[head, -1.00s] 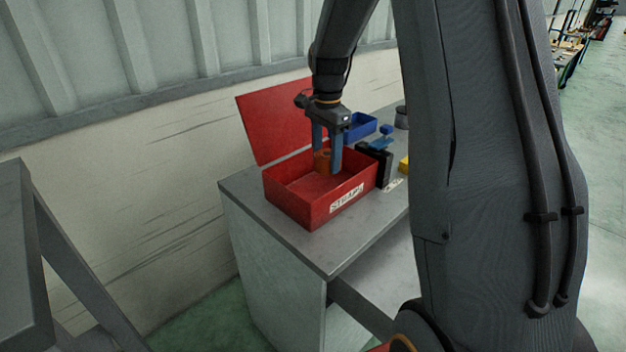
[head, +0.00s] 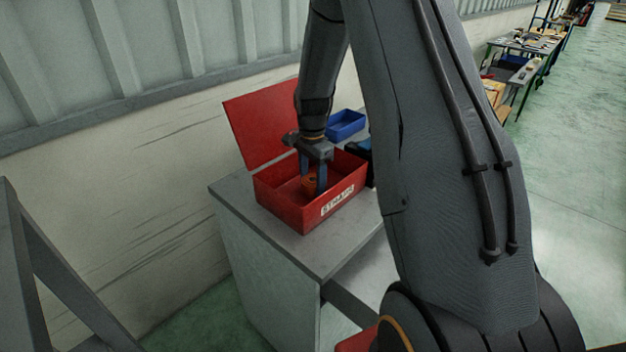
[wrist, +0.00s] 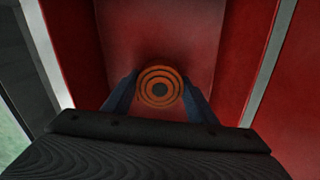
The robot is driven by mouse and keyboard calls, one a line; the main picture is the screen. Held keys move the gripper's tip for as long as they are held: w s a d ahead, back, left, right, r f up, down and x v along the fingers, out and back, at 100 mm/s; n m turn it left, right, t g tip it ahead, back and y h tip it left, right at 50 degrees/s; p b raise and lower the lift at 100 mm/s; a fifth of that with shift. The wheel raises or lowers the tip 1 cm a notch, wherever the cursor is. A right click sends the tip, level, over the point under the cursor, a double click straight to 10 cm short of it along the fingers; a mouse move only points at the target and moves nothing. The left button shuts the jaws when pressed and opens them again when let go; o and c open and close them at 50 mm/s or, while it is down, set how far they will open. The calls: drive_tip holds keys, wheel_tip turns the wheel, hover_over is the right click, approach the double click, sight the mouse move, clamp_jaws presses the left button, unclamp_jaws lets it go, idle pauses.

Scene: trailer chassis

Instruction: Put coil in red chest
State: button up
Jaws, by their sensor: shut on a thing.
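The red chest (head: 280,203) stands on a grey workbench with its lid (head: 258,128) open at the back. Its walls and floor also show in the wrist view (wrist: 150,35). The orange coil (head: 309,184) is inside the chest walls, between the blue fingers of my gripper (head: 313,183). In the wrist view the coil (wrist: 160,87) shows as orange rings around a dark centre, with a finger on each side. My gripper is shut on it and points down into the chest. I cannot tell whether the coil touches the chest floor.
A blue bin (head: 345,124) stands on the bench behind the chest. The bench top (head: 300,250) is bare in front of the chest. A grey frame (head: 60,270) stands at the left. Another table with several items (head: 525,50) is far right.

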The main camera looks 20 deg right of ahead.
drive_tip(key=shift+f, duration=0.2)
drive_tip(key=shift+f, duration=0.15)
drive_tip(key=o, duration=1.2)
